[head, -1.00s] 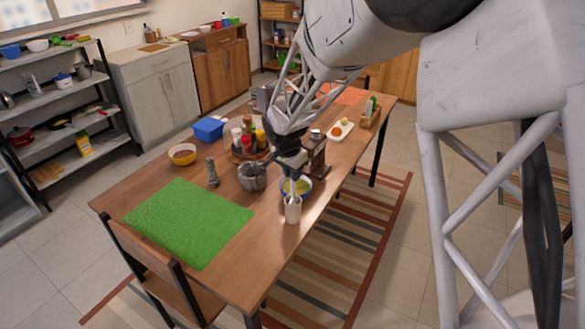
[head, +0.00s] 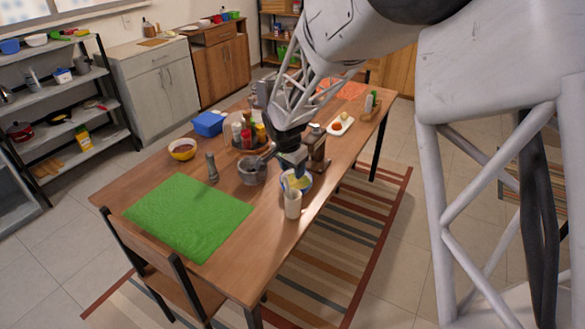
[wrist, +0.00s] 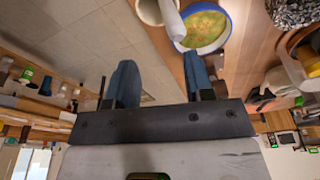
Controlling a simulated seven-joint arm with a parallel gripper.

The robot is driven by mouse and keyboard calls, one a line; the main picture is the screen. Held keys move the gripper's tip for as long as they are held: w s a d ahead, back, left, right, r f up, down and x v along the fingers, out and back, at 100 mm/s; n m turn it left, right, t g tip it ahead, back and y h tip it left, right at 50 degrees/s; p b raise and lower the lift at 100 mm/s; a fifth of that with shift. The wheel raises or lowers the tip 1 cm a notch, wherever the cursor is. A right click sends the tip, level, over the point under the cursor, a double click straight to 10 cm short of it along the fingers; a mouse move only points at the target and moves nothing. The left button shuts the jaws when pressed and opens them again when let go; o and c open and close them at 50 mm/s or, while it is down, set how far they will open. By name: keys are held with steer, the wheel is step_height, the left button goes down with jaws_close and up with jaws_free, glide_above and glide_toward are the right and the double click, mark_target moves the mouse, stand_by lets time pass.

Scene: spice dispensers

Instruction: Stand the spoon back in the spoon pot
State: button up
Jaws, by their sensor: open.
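The spoon pot (head: 293,206) is a white cylinder standing near the table's right edge. It also shows at the top of the wrist view (wrist: 149,10). A pale spoon handle (wrist: 172,20) appears to rise from the pot's rim, tilted, in the wrist view; its lower end is hidden. My gripper (wrist: 160,66) is open, with its two blue fingers apart and nothing between them. In the head view my gripper (head: 290,172) is just above and behind the pot, and the handle is hard to make out there.
A blue-rimmed bowl with yellow contents (wrist: 206,25) stands right beside the pot. A grey mortar (head: 252,171), a pepper mill (head: 212,167) and a carousel of bottles (head: 245,136) stand to the left. The green mat (head: 188,215) is clear.

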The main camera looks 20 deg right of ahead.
steer(key=shift+r, duration=0.1)
step_height(320, 180, up, 7)
steer(key=a, duration=0.1)
steer(key=shift+s+a+r, duration=0.15)
steer(key=shift+s+r, duration=0.05)
steer(key=shift+s, duration=0.2)
stand_by(0.6)
steer(key=s+r+n, duration=0.2)
steer(key=s+r, duration=0.3)
steer(key=s, duration=0.3)
steer(key=s+r+n, duration=0.3)
steer(key=s+r, duration=0.1)
steer(key=s, duration=0.4)
steer(key=s+r+n+t+y, duration=0.1)
steer(key=s+n, duration=0.5)
steer(key=s, duration=1.3)
steer(key=shift+s+r+y, duration=0.2)
steer(key=shift+s+y, duration=0.2)
